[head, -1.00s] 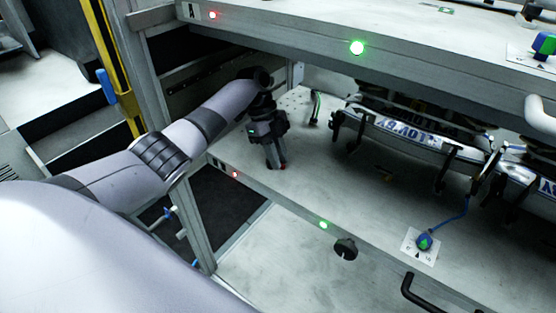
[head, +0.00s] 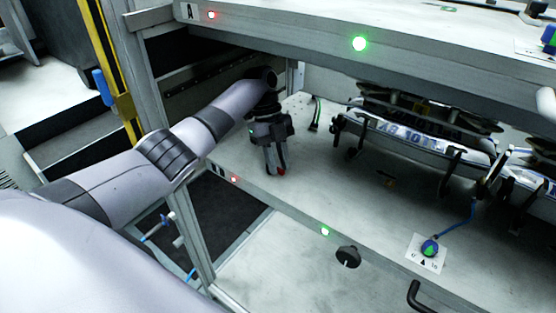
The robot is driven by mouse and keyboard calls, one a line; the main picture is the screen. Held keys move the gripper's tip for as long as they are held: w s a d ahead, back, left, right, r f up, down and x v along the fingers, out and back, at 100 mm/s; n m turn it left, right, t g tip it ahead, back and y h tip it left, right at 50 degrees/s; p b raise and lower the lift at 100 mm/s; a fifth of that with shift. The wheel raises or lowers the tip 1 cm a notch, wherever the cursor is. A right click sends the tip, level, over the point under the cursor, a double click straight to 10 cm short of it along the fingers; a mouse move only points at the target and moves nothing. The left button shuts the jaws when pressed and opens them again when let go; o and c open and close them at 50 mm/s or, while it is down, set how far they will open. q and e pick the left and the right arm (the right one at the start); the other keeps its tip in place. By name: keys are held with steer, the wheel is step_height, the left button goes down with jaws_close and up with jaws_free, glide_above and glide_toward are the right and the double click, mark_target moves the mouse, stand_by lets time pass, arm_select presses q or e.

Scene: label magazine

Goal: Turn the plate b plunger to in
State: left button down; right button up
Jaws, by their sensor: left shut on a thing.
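My left gripper (head: 275,171) points down at the front left part of the lower plate (head: 325,185), which I take as plate b. Its fingers are shut on a small red-topped part, which I take as the plate b plunger (head: 282,171). Only a bit of red shows beside the fingertips; the rest is hidden, so I cannot read its in or out position. My right gripper is not in view.
The upper plate (head: 330,35), marked A, overhangs the lower one. Label holders (head: 415,139) stand at the back right. A blue-green knob (head: 430,248) sits on a white card. A red lamp (head: 234,179), green lamp (head: 325,230) and black knob (head: 348,257) line the front edge.

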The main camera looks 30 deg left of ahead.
arm_select(q)
steer(key=c, duration=1)
jaws_free()
steer(key=shift+a+f, duration=0.1)
steer(key=shift+a, duration=0.3)
steer(key=shift+d, duration=0.2)
